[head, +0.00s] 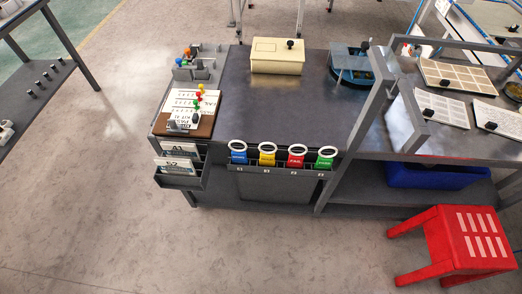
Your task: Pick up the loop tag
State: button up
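Several loop tags hang in a row at the front edge of the dark workbench, each with a white ring on top. From left to right they are a blue tag (239,157), a yellow tag (267,158), a red tag (296,160) and a green tag (325,162). They sit in a grey rack (279,174) with small numbered labels. The print on the tags is too small to read fully. My gripper is not in view.
The bench top (270,110) is clear behind the tags. A cream box (277,60) stands at the back, a clipboard board (200,128) with pins at left. A grey upright frame (362,115) rises right of the tags. A red stool (455,240) stands on the floor, front right.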

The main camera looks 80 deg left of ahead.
aim_at(266, 158)
jog(key=u, duration=2.3)
jog(key=z, duration=0.9)
jog(key=i+z, duration=0.2)
jog(key=z, duration=0.3)
jog(key=i+z, duration=0.15)
jog(key=z, duration=0.35)
jog(key=i+z, duration=0.2)
jog(key=z, duration=0.25)
